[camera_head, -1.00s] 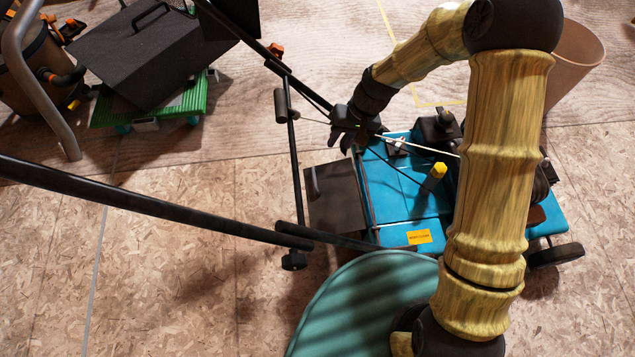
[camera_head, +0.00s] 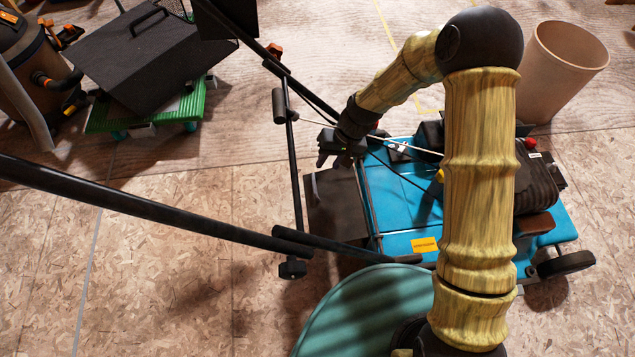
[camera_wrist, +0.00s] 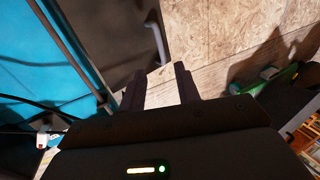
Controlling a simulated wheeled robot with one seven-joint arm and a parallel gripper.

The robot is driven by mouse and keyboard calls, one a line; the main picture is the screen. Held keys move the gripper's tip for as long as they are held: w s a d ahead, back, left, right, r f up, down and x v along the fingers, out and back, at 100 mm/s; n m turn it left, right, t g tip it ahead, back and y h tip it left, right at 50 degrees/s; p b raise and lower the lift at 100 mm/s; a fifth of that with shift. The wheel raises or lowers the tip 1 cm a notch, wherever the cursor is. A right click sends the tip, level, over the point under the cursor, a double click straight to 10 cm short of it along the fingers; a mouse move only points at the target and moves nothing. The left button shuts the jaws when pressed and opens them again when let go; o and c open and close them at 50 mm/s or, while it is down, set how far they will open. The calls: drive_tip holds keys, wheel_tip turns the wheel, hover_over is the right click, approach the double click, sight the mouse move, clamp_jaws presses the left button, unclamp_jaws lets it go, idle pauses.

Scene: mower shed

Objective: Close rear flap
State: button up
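The rear flap (camera_head: 337,208) is a dark grey panel sticking out from the rear edge of the teal mower deck (camera_head: 395,205), on its left side. In the wrist view the flap (camera_wrist: 112,40) fills the upper middle, with a thin curved handle (camera_wrist: 158,42) at its outer edge. My gripper (camera_head: 338,158) is over the flap's far end. In the wrist view my gripper (camera_wrist: 161,88) has its two fingers spread, with nothing between them, close to the handle. I cannot tell whether a finger touches the flap or handle.
The mower's black handlebar tubes (camera_head: 140,205) cross the left and front. An upright bar (camera_head: 295,165) stands just left of the flap. A thin cable (camera_head: 415,147) passes near my gripper. A green cart (camera_head: 190,105) with a dark box and a tan bin (camera_head: 565,65) stand behind.

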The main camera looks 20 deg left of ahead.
sight(315, 184)
drive_tip(key=b+x, duration=0.4)
drive_tip(key=x, duration=0.6)
drive_tip(key=shift+b, duration=0.35)
clamp_jaws()
